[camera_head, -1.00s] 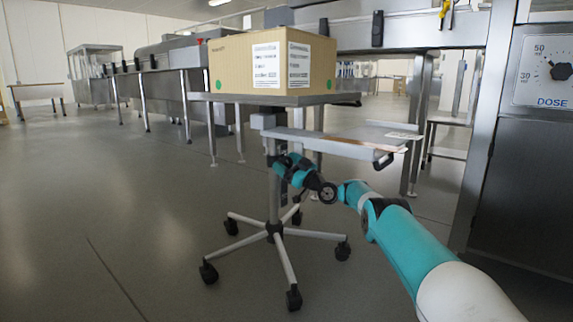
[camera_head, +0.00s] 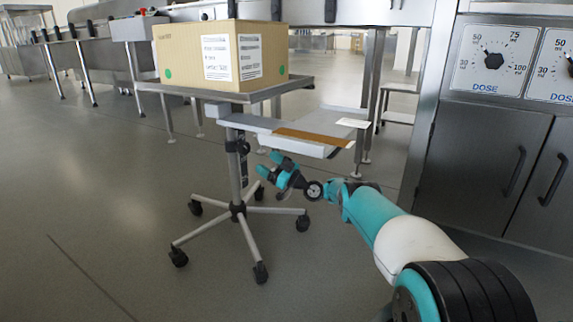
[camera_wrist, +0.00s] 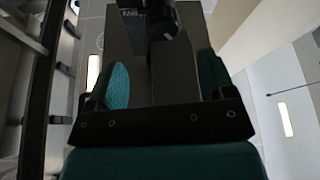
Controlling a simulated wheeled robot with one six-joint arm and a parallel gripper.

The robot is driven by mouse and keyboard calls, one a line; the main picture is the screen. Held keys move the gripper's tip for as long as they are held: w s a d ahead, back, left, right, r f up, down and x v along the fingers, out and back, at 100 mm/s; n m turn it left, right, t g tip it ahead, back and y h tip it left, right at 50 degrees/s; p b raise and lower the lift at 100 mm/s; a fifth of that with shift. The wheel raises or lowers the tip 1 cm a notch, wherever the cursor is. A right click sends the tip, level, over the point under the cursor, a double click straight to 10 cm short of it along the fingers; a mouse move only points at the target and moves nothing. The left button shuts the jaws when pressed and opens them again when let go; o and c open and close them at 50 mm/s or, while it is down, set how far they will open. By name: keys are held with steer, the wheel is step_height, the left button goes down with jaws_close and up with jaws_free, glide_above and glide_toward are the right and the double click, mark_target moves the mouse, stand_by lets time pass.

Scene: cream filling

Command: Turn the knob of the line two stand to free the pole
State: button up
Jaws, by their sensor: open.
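The wheeled stand (camera_head: 235,180) is upright, with a pale pole on a five-legged castor base. A black collar (camera_head: 238,146) sits on the pole below the top; I take the knob to be there, but its shape is too small to tell. My gripper (camera_head: 273,164) is just right of the pole at about collar height, teal fingers pointing at it. In the wrist view my gripper (camera_wrist: 161,78) is open, its teal pads apart. A black part with small white lettering (camera_wrist: 150,18) lies ahead of the fingers. I cannot tell whether they touch anything.
A cardboard box (camera_head: 220,55) rests on the stand's top plate (camera_head: 270,90). A grey tray with a brown strip (camera_head: 310,136) juts right above my gripper. Steel cabinets with dose dials (camera_head: 493,60) stand at the right. The floor at left (camera_head: 90,190) is clear.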

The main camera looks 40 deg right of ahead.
steer(key=p+v, duration=0.4)
steer(key=v, duration=0.3)
steer(key=shift+s, duration=0.35)
steer(key=shift+a, duration=0.1)
